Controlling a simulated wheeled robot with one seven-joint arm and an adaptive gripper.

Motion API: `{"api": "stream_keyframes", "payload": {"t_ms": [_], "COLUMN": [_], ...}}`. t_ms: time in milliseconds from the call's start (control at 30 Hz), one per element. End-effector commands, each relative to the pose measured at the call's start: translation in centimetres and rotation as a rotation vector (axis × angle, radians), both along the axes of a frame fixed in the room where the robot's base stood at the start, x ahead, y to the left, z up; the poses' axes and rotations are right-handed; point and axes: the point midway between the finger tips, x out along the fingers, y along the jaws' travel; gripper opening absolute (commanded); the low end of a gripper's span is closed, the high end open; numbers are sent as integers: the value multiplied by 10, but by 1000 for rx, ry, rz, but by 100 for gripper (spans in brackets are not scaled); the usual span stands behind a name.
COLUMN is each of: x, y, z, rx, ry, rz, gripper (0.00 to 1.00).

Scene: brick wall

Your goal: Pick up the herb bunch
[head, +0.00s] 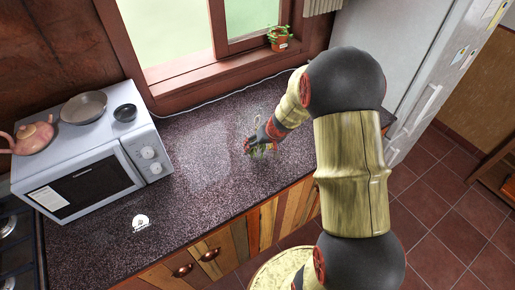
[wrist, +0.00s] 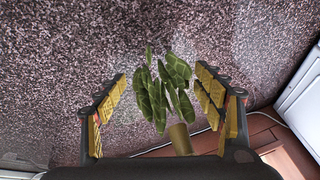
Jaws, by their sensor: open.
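The herb bunch (wrist: 172,88) shows in the wrist view as broad dark green leaves with a tan base at its lower end. It is over the speckled countertop, between the two fingers of my gripper (wrist: 160,78), with a visible gap on both sides. My gripper is open. In the head view, my gripper (head: 252,145) is low over the counter, and a little green of the herb bunch (head: 260,151) shows beside it. The gripper and arm hide most of the bunch there.
A potted plant (head: 278,40) sits on the windowsill. A white round item (head: 140,222) lies near the front. The counter (head: 200,150) between is clear.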

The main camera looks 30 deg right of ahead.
Motion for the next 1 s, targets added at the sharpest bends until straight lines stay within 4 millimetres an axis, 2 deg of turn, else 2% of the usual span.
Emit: {"api": "stream_keyframes", "payload": {"t_ms": [167, 800, 1000], "x": [0, 0, 0], "y": [0, 0, 0], "z": [0, 0, 1], "rx": [0, 0, 0], "ry": [0, 1, 0], "rz": [0, 0, 0], "gripper": [64, 28, 27]}}
